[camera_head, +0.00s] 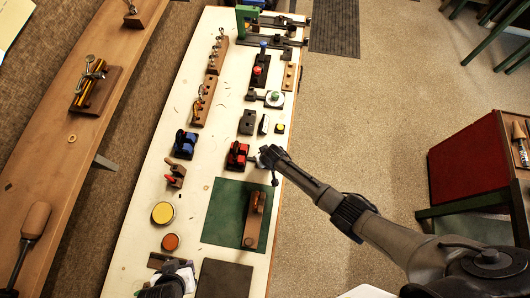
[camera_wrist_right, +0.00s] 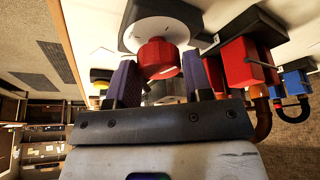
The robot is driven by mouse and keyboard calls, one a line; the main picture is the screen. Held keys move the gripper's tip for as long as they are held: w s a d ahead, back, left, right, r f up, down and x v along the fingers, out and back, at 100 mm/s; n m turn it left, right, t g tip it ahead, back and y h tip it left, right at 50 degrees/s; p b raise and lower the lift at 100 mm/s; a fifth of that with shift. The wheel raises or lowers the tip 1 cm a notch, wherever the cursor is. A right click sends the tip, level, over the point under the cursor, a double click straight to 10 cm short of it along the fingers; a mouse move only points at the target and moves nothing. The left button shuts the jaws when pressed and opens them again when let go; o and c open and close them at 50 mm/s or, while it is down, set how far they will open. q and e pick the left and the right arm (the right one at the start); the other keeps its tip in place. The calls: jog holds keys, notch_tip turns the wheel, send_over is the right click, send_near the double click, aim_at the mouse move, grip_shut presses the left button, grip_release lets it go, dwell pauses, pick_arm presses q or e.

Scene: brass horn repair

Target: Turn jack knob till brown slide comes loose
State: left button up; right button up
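In the right wrist view, a faceted red knob (camera_wrist_right: 157,58) sits in front of a pale round plate on a dark body. My right gripper (camera_wrist_right: 158,75) has its two dark fingers apart, one on each side of the knob; contact is unclear. Right of it stands a red block (camera_wrist_right: 249,62) with a brown bent tube (camera_wrist_right: 263,118), seemingly the brown slide, at its lower end. In the head view, my right gripper (camera_head: 268,158) is beside the red-and-black device (camera_head: 237,155); the knob is hard to make out there. My left gripper (camera_head: 168,284) is at the bottom edge, fingers unclear.
A similar blue device (camera_head: 184,144) stands to the left. A green mat (camera_head: 222,226) with a wooden piece (camera_head: 254,217) lies nearer me. Yellow (camera_head: 163,213) and orange (camera_head: 170,242) round tins sit at the left. Black blocks (camera_head: 248,122) and other fixtures stand further along the bench.

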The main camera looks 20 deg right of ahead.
jog(key=o, duration=0.4)
jog(key=shift+c, duration=0.2)
jog(key=shift+s+r, duration=0.15)
jog(key=shift+r, duration=0.1)
jog(key=p+v, duration=0.1)
jog(key=v, duration=1.2)
jog(key=shift+r, duration=0.1)
